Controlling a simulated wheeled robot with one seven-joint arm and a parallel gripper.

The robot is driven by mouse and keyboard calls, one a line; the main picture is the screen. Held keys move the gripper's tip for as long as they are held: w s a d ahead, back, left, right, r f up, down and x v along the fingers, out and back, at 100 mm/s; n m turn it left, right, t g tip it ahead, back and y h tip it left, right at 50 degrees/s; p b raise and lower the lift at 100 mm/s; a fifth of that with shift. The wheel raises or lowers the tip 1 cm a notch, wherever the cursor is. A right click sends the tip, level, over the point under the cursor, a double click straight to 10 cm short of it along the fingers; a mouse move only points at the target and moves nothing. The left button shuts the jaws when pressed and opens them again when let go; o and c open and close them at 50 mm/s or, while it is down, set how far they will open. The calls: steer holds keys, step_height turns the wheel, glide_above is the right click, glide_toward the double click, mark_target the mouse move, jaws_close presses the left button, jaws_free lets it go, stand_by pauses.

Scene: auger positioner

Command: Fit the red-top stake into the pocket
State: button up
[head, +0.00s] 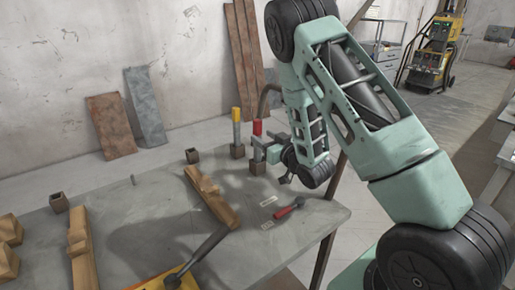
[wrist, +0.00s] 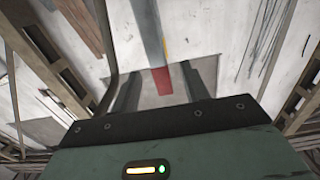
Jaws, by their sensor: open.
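The red-top stake (head: 257,128) stands upright at the table's far side, its grey shaft over a brown square pocket (head: 257,168). How deep it sits cannot be told. My gripper (head: 264,147) is open at the stake, just below the red top, and partly covers the shaft. In the wrist view the red top (wrist: 162,82) shows between the two open fingers (wrist: 165,88), with the grey shaft (wrist: 148,30) running up the picture. Contact with the fingers cannot be told.
A yellow-top stake (head: 236,115) stands close on the left in its own block (head: 237,151). Empty-looking sockets (head: 192,156) and (head: 59,203), wooden pieces (head: 211,194) and a red-handled tool (head: 287,210) are on the table (head: 150,235). Boards lean on the wall.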

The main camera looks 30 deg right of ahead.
mark_target(260, 136)
steer(key=shift+w+f+p, duration=0.15)
steer(key=shift+w+p, duration=0.1)
steer(key=shift+w, duration=1.3)
steer(key=shift+w+f+p, duration=0.1)
steer(key=shift+w+p, duration=0.1)
steer(key=shift+w, duration=1.3)
steer(key=shift+c, duration=0.3)
jaws_close()
